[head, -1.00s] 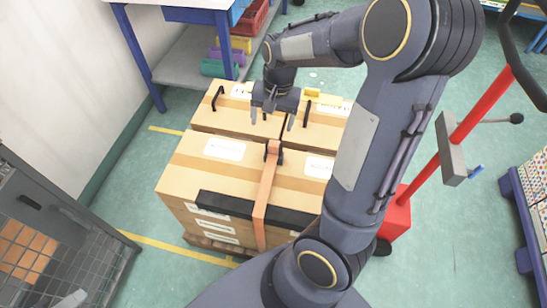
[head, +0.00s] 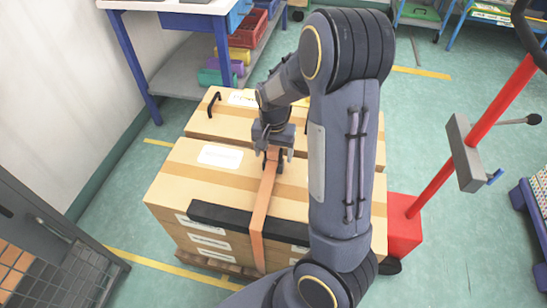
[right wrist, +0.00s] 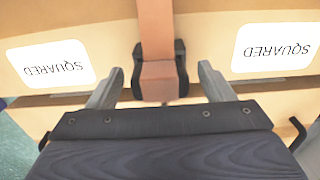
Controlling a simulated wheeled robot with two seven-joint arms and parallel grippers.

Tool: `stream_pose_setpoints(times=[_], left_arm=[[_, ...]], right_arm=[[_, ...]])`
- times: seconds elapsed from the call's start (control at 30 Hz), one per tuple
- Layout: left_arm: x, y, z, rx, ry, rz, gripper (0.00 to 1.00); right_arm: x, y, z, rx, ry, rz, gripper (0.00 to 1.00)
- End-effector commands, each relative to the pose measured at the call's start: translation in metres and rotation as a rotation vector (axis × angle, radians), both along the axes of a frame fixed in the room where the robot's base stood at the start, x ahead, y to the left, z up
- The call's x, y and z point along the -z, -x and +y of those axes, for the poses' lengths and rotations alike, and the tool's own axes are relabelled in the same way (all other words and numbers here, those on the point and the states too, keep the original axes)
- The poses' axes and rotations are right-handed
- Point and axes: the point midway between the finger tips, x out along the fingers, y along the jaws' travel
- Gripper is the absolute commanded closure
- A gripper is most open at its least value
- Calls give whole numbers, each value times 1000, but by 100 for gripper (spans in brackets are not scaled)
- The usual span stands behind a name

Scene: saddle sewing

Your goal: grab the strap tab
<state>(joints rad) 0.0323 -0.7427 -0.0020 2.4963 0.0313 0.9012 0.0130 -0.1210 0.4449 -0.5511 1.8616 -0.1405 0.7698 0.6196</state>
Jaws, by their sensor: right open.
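The strap is an orange-brown band (head: 262,205) running over the top and down the front of the stacked cartons. Its tab end (right wrist: 158,82) sits in a black buckle (right wrist: 181,70) on the carton top, in the middle of the right wrist view. My right gripper (head: 272,160) is over the tab, pointing down. In the right wrist view its two fingers (right wrist: 160,87) are open, one on each side of the buckle and tab, apart from them. In the head view the gripper partly hides the buckle. My left gripper is not in view.
The cartons (head: 190,170) carry white labels, a black front bar (head: 210,214) and a black handle (head: 214,103). A red pallet-truck part (head: 402,225) stands at the right. A blue-legged table (head: 140,75) with bins is behind.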

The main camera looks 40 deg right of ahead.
Motion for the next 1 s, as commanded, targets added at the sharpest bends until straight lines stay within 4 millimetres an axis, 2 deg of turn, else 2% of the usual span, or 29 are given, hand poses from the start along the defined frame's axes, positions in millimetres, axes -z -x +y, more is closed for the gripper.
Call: stream_pose_setpoints(times=[0.1, 0.5, 0.77, 1.0], left_arm=[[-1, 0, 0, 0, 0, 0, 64], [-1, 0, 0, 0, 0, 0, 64], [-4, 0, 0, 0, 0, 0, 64], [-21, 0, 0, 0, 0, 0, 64]], right_arm=[[-1, 0, 0, 0, 0, 0, 27], [-1, 0, 0, -1, 0, -1, 79], [-8, -1, 0, -1, 0, -3, 79], [-54, -1, 0, -1, 0, -5, 79]])
